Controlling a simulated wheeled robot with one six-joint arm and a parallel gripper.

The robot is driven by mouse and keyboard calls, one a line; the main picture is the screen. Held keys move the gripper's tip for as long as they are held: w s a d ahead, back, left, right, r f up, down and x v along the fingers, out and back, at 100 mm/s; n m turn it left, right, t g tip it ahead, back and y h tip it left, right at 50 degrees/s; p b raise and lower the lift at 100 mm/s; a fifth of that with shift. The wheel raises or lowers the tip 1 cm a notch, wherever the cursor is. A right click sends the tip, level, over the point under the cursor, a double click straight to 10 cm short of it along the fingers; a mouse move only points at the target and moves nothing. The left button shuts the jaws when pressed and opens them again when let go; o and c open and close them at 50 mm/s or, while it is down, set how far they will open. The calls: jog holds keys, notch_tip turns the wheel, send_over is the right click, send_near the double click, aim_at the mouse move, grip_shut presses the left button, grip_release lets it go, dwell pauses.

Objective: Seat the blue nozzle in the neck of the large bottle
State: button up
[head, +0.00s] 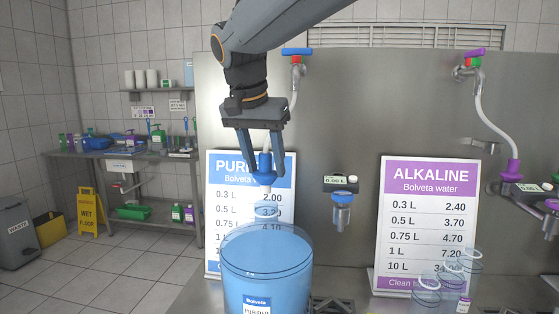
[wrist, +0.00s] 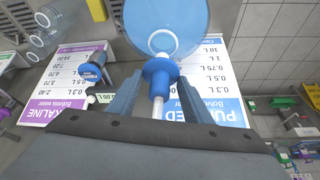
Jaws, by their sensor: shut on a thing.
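The blue nozzle (head: 264,165) is upright between the fingers of my gripper (head: 266,174), which is shut on it. A pale hose runs from the nozzle, seen in the wrist view beside the nozzle (wrist: 160,69) and my gripper (wrist: 155,92). The large blue translucent bottle (head: 266,265) stands below. Its pale neck (head: 268,208) is under the nozzle, roughly in line with it. In the wrist view the neck ring (wrist: 162,42) shows just beyond the nozzle's flared end. I cannot tell whether the nozzle's lower tip touches the neck.
A blue-headed price board (head: 216,235) stands behind the bottle, and a purple-headed board (head: 430,230) stands to the right. Small clear bottles (head: 427,292) stand at the lower right. The purple nozzle (head: 512,169) hangs far right.

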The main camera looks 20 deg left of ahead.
aim_at(265, 184)
jog(key=shift+f+b, duration=0.6)
jog(key=shift+f, duration=0.65)
jog(key=shift+f, duration=0.35)
dwell(0.3)
jog(key=shift+f+b, duration=0.5)
jog(key=shift+f, duration=0.5)
jog(key=shift+f, duration=0.15)
jog(key=shift+f, duration=0.35)
jog(key=o, duration=1.2)
jog(key=shift+c, duration=0.2)
jog(key=shift+o, duration=0.4)
